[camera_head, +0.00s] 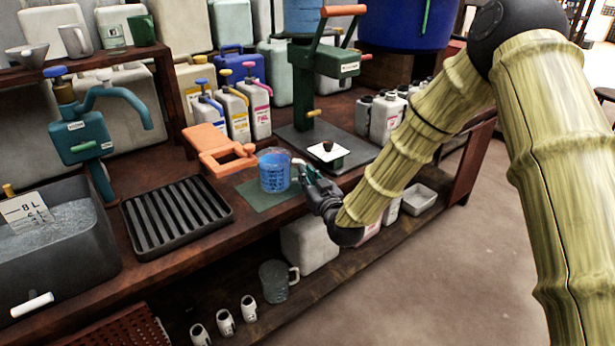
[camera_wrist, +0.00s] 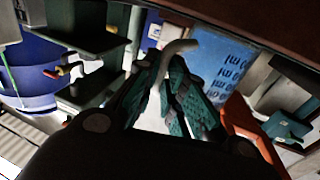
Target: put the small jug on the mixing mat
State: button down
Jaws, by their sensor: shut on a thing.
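The small jug (camera_head: 275,172) is clear with dark scale marks and holds blue liquid. It is upright over the dark green mixing mat (camera_head: 252,194); I cannot tell whether its base touches the mat. My gripper (camera_head: 303,174) reaches in from the right and is shut on the jug's handle. In the wrist view, the teal finger pads of my gripper (camera_wrist: 172,98) close around the pale curved handle, with the marked blue jug wall (camera_wrist: 222,65) just beyond. The jug hides part of the mat.
An orange clamp-like tool (camera_head: 215,150) lies behind left of the mat, and a black ribbed rack (camera_head: 177,215) is at left. A green press (camera_head: 303,85) with a dark base plate stands behind. The bench's front edge is near.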

jog(key=c, duration=1.5)
grip_release()
jog(key=shift+f, duration=0.1)
jog(key=shift+r, duration=0.2)
jog(key=v, duration=1.2)
jog(key=s+d+f+m+g+h, duration=0.1)
jog(key=s+d+f+g, duration=0.15)
jog(key=s+f, duration=0.5)
jog(key=s+d+f+m+g+h, duration=0.1)
jog(key=s+d+f+g+h, duration=0.2)
jog(key=f, duration=0.8)
jog(key=s+d+f+g, duration=0.25)
jog(key=s+f, duration=0.35)
jog(key=f, duration=0.3)
jog(key=s+d+f+m+g+h, duration=0.1)
jog(key=s+d+f+g, duration=0.1)
jog(key=s, duration=0.6)
jog(key=s+d+f+m+g+h, duration=0.1)
jog(key=s+d+f+g, duration=0.2)
jog(key=s, duration=0.6)
jog(key=s+d+f+g, duration=0.3)
jog(key=s+f, duration=0.3)
jog(key=s, duration=0.3)
jog(key=shift+m+g+h, duration=0.4)
